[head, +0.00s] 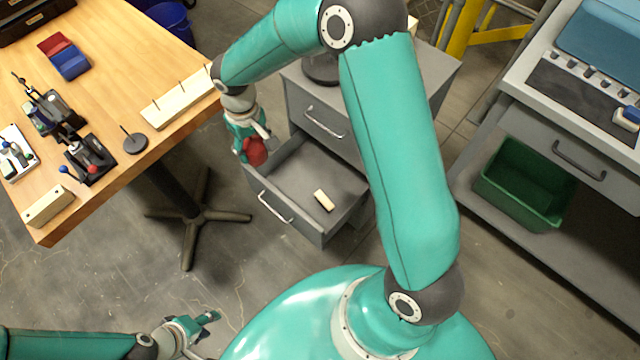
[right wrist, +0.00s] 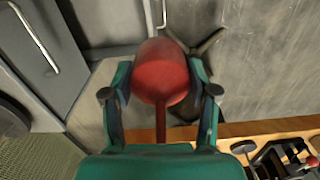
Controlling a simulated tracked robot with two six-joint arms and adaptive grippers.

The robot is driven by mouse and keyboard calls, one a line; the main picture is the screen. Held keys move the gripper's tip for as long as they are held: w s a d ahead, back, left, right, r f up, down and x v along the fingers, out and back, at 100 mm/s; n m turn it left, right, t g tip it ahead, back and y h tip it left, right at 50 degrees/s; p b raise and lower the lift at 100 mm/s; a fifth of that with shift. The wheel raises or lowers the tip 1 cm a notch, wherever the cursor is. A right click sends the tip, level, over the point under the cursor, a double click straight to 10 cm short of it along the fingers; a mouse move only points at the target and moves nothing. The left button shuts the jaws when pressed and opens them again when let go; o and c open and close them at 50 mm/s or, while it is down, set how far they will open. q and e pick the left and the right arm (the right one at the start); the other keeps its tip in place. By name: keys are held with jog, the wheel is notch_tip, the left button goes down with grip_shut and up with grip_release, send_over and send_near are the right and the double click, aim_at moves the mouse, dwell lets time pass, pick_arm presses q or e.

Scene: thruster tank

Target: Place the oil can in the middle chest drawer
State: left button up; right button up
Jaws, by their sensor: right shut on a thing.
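The red oil can (head: 256,153) is held in my right gripper (head: 250,143), near the back left corner of the open drawer (head: 285,190) in the head view. The right wrist view shows the can (right wrist: 162,70) between both fingers, its thin spout pointing back toward the palm. The drawer belongs to the grey chest (head: 440,72); a closed drawer with a handle (head: 325,122) is above it. My arm hides part of the chest, so its full drawer count is unclear. My left gripper (head: 206,319) is at the bottom left, empty; its finger opening is unclear.
A small pale block (head: 324,201) lies in the open drawer; the rest of its floor is clear. A workbench with a green bin (head: 525,185) stands right.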

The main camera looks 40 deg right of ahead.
jog(key=w+d+f+n+b, duration=0.1)
jog(key=w+d+f+b, duration=0.25)
jog(key=f+b, duration=0.55)
jog(key=w+d+f+n+b, duration=0.1)
jog(key=w+d+f+b, duration=0.1)
jog(key=d+f+b, duration=0.55)
jog(key=w+d+f+b, duration=0.2)
jog(key=f+b, duration=0.9)
jog(key=f, duration=0.1)
jog(key=b, duration=0.4)
send_over(297, 178)
jog(key=a, duration=0.4)
jog(key=f, duration=1.3)
jog(key=shift+s+f, duration=0.15)
jog(key=shift+s, duration=0.1)
jog(key=shift+d+f, duration=0.1)
jog(key=d+b, duration=0.1)
jog(key=d, duration=0.2)
jog(key=shift+w+d+f, duration=0.1)
jog(key=shift+w+d, duration=0.05)
jog(key=shift+d, duration=0.05)
jog(key=shift+d+f+b, duration=0.25)
jog(key=shift+f+b, duration=0.05)
jog(key=shift+b, duration=0.05)
jog(key=shift+f+n, duration=0.15)
jog(key=shift+n, duration=0.15)
jog(key=shift+f, duration=0.1)
jog(key=o, duration=1.3)
jog(key=shift+c, duration=0.2)
